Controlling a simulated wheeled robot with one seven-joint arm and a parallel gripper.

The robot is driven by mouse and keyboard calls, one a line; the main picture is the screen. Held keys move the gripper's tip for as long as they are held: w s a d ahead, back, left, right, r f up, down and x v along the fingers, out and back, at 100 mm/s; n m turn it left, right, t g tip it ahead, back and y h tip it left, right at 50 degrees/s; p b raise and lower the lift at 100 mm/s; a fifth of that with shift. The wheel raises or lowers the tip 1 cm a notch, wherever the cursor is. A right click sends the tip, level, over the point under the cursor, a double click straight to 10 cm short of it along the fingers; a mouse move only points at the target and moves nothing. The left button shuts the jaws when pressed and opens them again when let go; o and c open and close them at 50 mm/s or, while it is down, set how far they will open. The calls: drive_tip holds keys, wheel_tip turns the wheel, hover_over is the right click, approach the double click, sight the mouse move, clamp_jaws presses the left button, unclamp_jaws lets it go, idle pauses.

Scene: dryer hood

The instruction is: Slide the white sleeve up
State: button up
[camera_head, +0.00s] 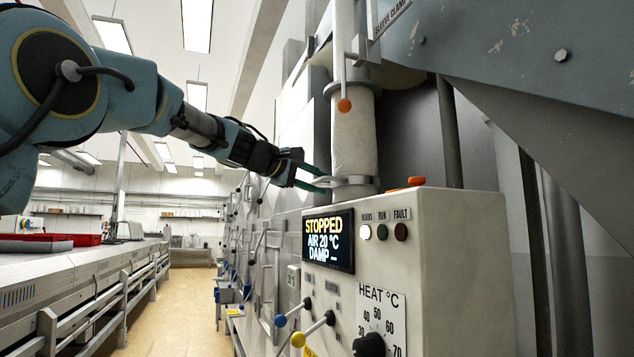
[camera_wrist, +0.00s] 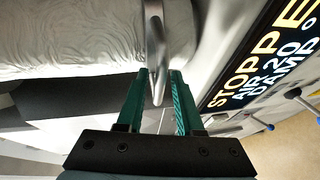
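The white sleeve (camera_head: 354,130) hangs upright as a pale cloth tube in the head view. It fills the upper left of the wrist view (camera_wrist: 70,38). A metal ring (camera_head: 355,181) is around its lower end, with a tab toward my gripper. My gripper (camera_head: 325,179) is at the ring's left side, level with it. In the wrist view the green fingers (camera_wrist: 159,76) stand apart, one on each side of the ring's curved metal edge (camera_wrist: 154,45). Small gaps show between the fingers and the metal. Any contact beyond the fingertips is unclear.
A control box (camera_head: 465,270) stands just below and right, its display (camera_head: 328,240) reading STOPPED. An orange-tipped lever (camera_head: 344,104) hangs in front of the sleeve's upper part, under a SLEEVE CLAMP label (camera_head: 391,15). Coloured-knob levers (camera_head: 298,340) stick out below. The aisle floor at left is clear.

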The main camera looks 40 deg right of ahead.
clamp_jaws()
idle(1.1)
